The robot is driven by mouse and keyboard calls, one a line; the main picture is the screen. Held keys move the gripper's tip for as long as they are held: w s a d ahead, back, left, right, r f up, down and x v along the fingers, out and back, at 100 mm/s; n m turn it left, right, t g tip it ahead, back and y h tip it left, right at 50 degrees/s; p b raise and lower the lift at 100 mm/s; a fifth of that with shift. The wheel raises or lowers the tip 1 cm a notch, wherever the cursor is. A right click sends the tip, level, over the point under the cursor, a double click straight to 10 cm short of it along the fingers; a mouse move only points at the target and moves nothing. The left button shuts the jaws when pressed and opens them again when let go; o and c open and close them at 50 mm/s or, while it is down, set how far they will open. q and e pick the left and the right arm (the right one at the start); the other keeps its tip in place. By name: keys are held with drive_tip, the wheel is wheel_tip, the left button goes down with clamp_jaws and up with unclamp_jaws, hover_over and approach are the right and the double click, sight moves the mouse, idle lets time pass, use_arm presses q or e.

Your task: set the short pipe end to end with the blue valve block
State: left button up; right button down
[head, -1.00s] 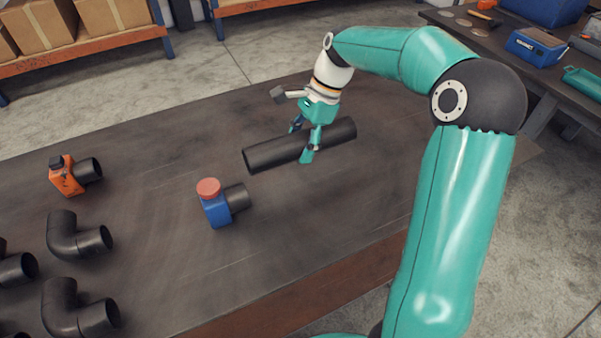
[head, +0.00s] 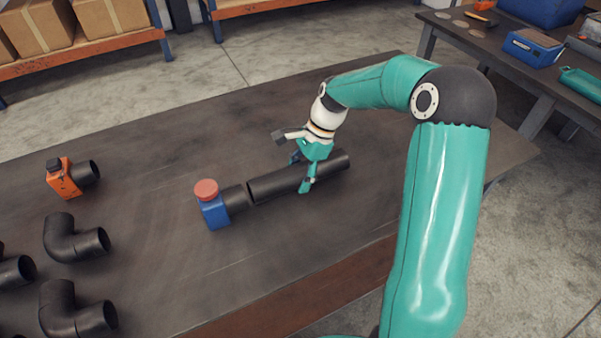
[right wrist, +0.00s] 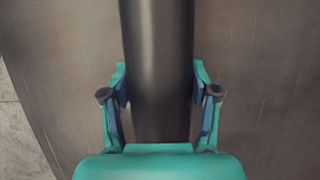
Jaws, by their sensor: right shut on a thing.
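The short pipe (head: 275,184) is a black tube held in my right gripper (head: 304,174), near its middle. The blue valve block (head: 214,212) stands on the table with a red cap on top and a black stub (head: 236,199) facing the pipe. The pipe's left end is very close to the stub and roughly in line with it; a thin dark gap seems to show between them. In the right wrist view the pipe (right wrist: 158,70) runs between the two fingers (right wrist: 161,105), which are on either side of it. My left gripper is out of view.
An orange valve block (head: 62,178) and several black elbows (head: 75,238) stand on the left of the dark table (head: 150,270). The table's right and far parts are clear. A side bench (head: 460,30) with tools is at the upper right.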

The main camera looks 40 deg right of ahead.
drive_tip(key=shift+c, duration=1.3)
unclamp_jaws()
drive_tip(key=v, duration=1.2)
